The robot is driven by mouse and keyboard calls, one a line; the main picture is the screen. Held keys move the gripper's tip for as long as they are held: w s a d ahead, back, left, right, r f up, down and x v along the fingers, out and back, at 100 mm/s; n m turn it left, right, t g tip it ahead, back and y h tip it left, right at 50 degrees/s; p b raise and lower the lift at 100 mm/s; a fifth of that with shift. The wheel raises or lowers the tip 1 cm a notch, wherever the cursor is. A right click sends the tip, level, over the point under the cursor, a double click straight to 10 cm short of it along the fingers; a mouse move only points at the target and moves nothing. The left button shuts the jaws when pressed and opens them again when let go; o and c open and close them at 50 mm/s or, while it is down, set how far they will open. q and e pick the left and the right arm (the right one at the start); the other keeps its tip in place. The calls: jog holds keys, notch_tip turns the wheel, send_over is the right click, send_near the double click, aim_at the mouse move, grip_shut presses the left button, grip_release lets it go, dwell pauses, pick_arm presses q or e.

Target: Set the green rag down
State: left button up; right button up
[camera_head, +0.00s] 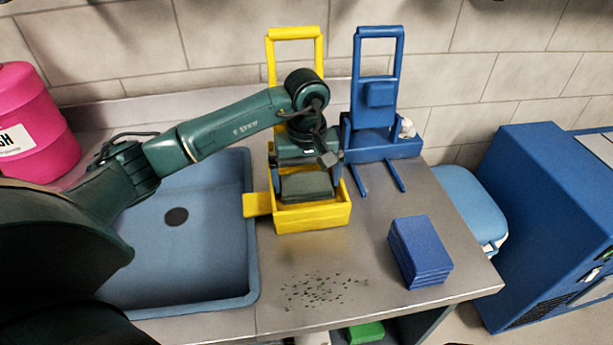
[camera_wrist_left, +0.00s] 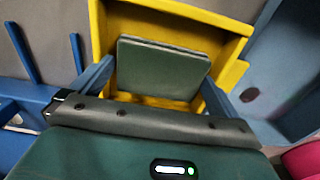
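The green rag (camera_head: 307,186), a dark grey-green folded pad, is at the open tray of the yellow caddy (camera_head: 312,218) on the counter. My left gripper (camera_head: 309,176) points down over the tray, with one blue finger on each side of the rag. In the left wrist view, the rag (camera_wrist_left: 163,68) lies between the two fingertips (camera_wrist_left: 158,72), which appear to touch its sides. The yellow tray walls surround it there. Whether the rag's underside rests on the tray floor is hidden. My right gripper is not in view.
A blue caddy (camera_head: 382,146) stands right of the yellow one. A stack of blue folded cloths (camera_head: 420,252) lies on the counter at right. Dark crumbs (camera_head: 322,291) are scattered in front. A blue-grey sink (camera_head: 205,265) is at left, a pink bucket (camera_head: 35,125) beyond it.

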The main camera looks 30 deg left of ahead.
aim_at(307, 182)
pick_arm(q)
notch_tip(307, 182, up, 12)
jog(key=shift+r+b, duration=0.2)
jog(key=shift+b, duration=0.25)
dwell(0.5)
